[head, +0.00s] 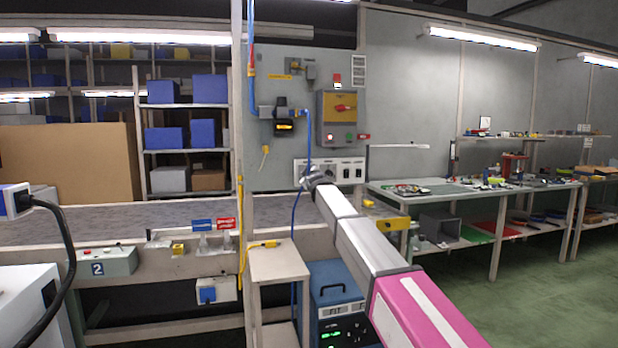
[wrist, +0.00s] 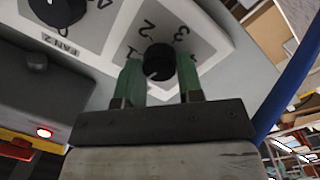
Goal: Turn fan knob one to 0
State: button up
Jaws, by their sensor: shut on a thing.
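In the wrist view, my gripper (wrist: 160,72) has its two green fingers on either side of a black round knob (wrist: 158,58) and is shut on it. The knob sits on a white dial plate (wrist: 208,42) with the digits 1, 2 and 3 around it. The plate's lower part and any name label are hidden by the gripper. A faint light mark shows on the knob, but its exact setting is hard to tell. In the head view, my gripper (head: 308,181) reaches the white knob panel (head: 329,168) on the grey wall, and the arm's end hides the held knob.
A second black knob (wrist: 57,10) beside a label reading FAN 2 (wrist: 61,44) is at upper left in the wrist view. A blue cable (head: 308,140) hangs close to my gripper. A workbench (head: 440,190) stands to the right, and a blue machine (head: 335,300) stands below.

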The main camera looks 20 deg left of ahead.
jog(key=shift+f+n, duration=0.1)
jog(key=shift+n, duration=0.9)
jog(key=o, duration=0.9)
jog(key=v, duration=1.1)
jog(key=shift+f, duration=0.1)
jog(key=shift+w, duration=0.1)
